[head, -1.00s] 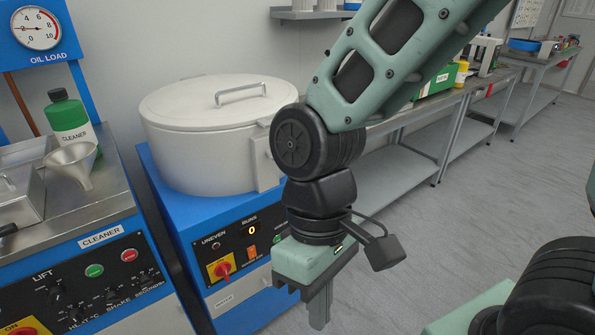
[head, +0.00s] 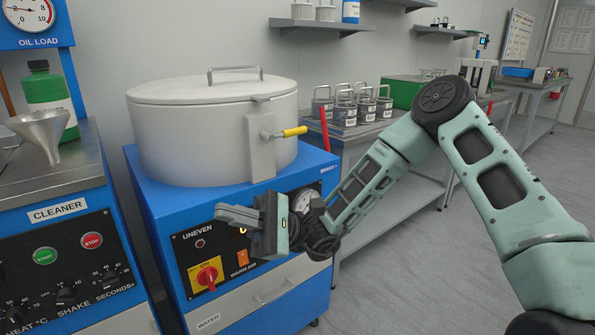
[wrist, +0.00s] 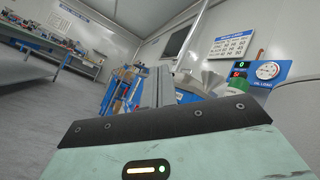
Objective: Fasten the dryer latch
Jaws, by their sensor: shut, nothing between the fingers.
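The dryer (head: 190,140) is a round white drum with a flat lid (head: 205,88) on a blue cabinet. The lid lies on the drum. The latch (head: 284,133) has a yellow handle and sits on a plate on the drum's right front side. The handle points right, away from the drum, and is nearly level. My gripper (head: 222,214) is in front of the blue cabinet, below and left of the latch, pointing left. It is shut and empty, apart from the latch. In the wrist view the gripper fingers (wrist: 158,88) are together; the latch is not seen there.
The cabinet front has a red-yellow switch (head: 205,276), a gauge (head: 306,200) and an orange switch. A cleaner unit (head: 70,235) with a funnel (head: 42,132) and a green bottle (head: 50,92) stands left. Handled canisters (head: 345,108) stand on the bench right of the drum.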

